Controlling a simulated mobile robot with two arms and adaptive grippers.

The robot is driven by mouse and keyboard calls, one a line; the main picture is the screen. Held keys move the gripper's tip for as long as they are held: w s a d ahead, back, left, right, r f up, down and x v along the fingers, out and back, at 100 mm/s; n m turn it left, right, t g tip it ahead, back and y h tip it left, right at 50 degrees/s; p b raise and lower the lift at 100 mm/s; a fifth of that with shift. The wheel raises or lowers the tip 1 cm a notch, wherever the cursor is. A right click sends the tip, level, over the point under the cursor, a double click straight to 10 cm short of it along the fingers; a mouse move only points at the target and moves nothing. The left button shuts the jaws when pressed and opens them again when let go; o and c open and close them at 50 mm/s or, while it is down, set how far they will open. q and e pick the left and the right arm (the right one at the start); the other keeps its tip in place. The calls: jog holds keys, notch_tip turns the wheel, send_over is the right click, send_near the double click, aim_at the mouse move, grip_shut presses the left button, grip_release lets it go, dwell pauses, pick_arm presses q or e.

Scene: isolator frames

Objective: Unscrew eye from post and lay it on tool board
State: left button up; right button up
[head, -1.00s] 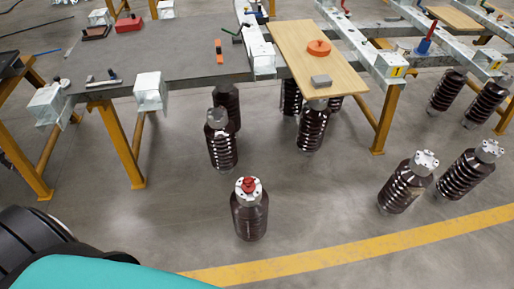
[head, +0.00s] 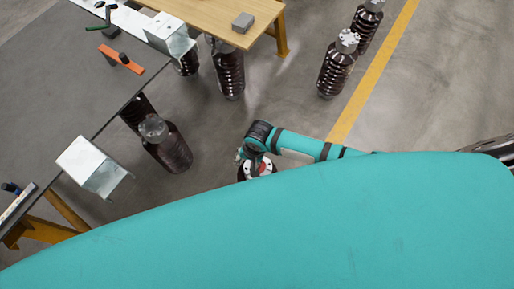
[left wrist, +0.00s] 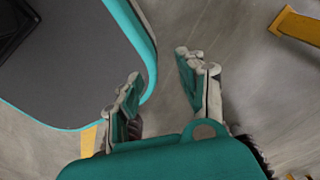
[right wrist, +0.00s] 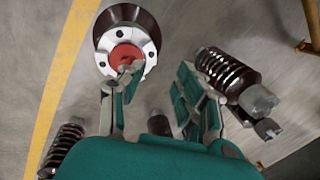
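The post (right wrist: 115,20) is a dark brown ribbed insulator with a white bolted cap, standing on the floor. The red eye (right wrist: 124,54) sits on the middle of its cap; in the head view the eye (head: 263,168) is partly hidden by my right arm. My right gripper (right wrist: 160,78) is open and empty at the post; its left finger overlaps the eye's edge, and I cannot tell whether they touch. A light wooden board (head: 205,12), likely the tool board, lies at the top of the head view. My left gripper (left wrist: 160,80) is open and empty.
A grey block (head: 243,22) lies on the wooden board. The grey table (head: 60,75) at left carries an orange tool (head: 120,60) and a metal bracket (head: 92,165). Other insulators (head: 166,148), (head: 336,68) stand on the floor. My teal body hides the lower head view.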

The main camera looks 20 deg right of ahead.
jog(key=d+r+m+h, duration=0.1)
jog(key=d, duration=0.1)
jog(key=w+d+r+m+g, duration=0.1)
jog(key=r+m, duration=0.1)
jog(key=shift+d+h, duration=0.4)
jog(key=shift+d+m, duration=0.3)
jog(key=shift+m, duration=0.1)
notch_tip(320, 180, down, 7)
jog(key=b, duration=0.8)
jog(key=shift+a+r, duration=0.1)
jog(key=shift+r, duration=0.1)
notch_tip(320, 180, down, 2)
jog(key=shift+f, duration=0.3)
pick_arm(q)
notch_tip(320, 180, down, 8)
jog(key=shift+d, duration=0.3)
pick_arm(e)
grip_shut()
pick_arm(q)
jog(key=shift+d, duration=0.15)
